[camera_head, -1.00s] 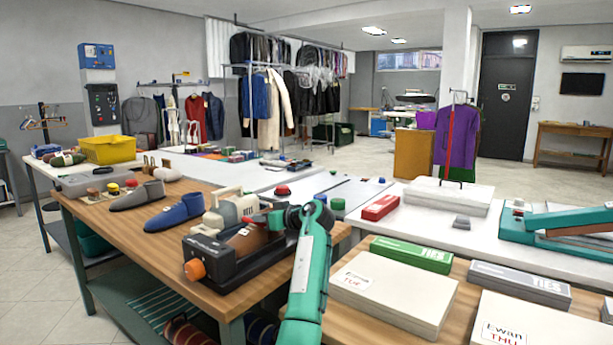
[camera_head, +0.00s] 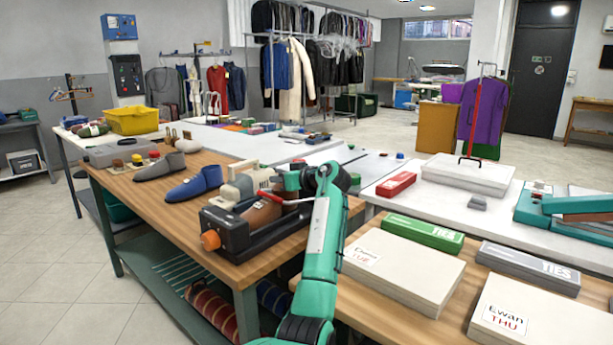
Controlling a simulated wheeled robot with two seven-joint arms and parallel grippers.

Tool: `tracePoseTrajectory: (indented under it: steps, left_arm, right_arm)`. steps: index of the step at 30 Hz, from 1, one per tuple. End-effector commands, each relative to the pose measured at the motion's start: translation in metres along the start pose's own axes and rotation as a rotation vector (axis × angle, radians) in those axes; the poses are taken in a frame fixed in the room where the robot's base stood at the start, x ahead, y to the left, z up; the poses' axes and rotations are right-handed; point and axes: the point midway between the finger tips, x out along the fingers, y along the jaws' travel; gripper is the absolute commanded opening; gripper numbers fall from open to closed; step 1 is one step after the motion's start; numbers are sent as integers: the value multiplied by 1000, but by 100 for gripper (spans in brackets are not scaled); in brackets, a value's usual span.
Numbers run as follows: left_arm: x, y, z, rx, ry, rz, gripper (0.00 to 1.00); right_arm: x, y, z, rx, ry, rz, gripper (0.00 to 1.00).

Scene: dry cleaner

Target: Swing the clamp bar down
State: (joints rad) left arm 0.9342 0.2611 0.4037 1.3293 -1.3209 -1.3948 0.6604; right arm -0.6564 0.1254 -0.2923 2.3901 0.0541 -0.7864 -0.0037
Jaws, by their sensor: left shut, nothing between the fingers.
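A black clamping fixture (camera_head: 228,228) with an orange knob (camera_head: 210,240) sits on the front edge of the wooden table, with a brown shoe (camera_head: 262,212) in it. A thin red bar (camera_head: 246,201) lies across the fixture, above the shoe's front; it looks like the clamp bar, but where it is hinged is hidden. My left arm rises from the bottom middle and bends left over the fixture. My left gripper (camera_head: 279,187) is shut and empty, just above the shoe beside the bar's right end; I cannot tell if it touches the bar. My right gripper is out of view.
A cream machine (camera_head: 240,184) stands close behind the fixture. Blue (camera_head: 195,184) and grey (camera_head: 160,167) shoes lie to its left. A teal press (camera_head: 560,212) stands far right.

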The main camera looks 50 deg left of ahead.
Motion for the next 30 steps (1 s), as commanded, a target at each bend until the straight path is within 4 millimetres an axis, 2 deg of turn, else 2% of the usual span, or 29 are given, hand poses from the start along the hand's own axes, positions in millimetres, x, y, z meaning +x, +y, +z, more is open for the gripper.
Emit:
tracePoseTrajectory:
  steps: [1, 6, 12, 17, 30]
  left_arm:
    - [-17, 2, 2, 2, 0, 9, 0]
    - [-54, 1, 2, 1, 0, 7, 0]
    - [-80, 0, 2, 1, 1, 6, 0]
    - [-87, 0, 2, 2, 0, 4, 0]
    - [-87, 0, 2, 1, 1, 4, 0]
  right_arm:
    - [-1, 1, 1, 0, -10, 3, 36]
    - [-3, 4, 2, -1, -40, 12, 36]
    - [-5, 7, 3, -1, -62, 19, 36]
    - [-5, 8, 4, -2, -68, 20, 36]
    - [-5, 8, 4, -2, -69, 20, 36]
